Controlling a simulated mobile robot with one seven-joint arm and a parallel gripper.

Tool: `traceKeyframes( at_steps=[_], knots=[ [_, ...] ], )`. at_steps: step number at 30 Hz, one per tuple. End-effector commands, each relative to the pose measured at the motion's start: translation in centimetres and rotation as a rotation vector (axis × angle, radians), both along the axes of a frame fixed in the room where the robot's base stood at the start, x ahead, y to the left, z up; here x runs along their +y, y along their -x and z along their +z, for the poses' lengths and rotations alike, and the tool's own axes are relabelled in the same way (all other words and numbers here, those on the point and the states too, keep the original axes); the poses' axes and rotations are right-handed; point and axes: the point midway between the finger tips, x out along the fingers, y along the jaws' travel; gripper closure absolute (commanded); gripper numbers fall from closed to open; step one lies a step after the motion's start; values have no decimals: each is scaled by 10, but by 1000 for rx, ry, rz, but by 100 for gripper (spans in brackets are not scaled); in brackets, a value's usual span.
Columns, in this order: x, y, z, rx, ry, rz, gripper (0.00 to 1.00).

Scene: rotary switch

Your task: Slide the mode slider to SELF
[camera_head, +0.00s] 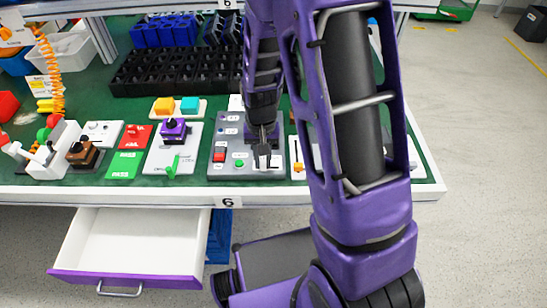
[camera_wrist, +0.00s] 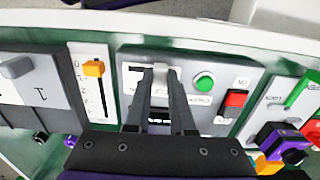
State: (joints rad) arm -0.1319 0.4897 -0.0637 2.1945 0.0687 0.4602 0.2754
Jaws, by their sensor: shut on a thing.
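The grey control panel (camera_head: 227,171) lies on the green bench top, and it fills the middle of the wrist view (camera_wrist: 192,58). My gripper (camera_head: 262,160) reaches down over the right part of this panel. In the wrist view my gripper (camera_wrist: 160,78) has its two dark fingers closed on a light grey knob (camera_wrist: 160,73), which I take for the mode slider. The fingers hide most of its track. The lettering near it is too small to read, so I cannot tell which marking it stands at.
On the panel are a green button (camera_wrist: 204,82) and a red switch (camera_wrist: 236,98). Close beside it is a white plate with an orange slider (camera_wrist: 94,68). A plate with a purple-topped knob (camera_head: 173,128) lies to the left. An open drawer (camera_head: 132,245) juts out below the bench.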

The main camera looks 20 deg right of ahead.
Motion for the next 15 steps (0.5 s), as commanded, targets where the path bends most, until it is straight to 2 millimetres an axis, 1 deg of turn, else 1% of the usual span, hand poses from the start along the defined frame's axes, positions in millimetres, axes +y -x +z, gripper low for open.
traceKeyframes(
  at_steps=[1,3,11,12,14,15],
  knots=[
    [7,-3,1,-4,0,4,100],
    [12,-4,1,-4,0,2,100],
    [15,-5,1,-6,-2,1,100],
    [15,-5,1,-6,-2,2,77],
    [15,-5,1,-6,-3,2,66],
    [15,-5,1,-6,-2,2,59]
  ],
)
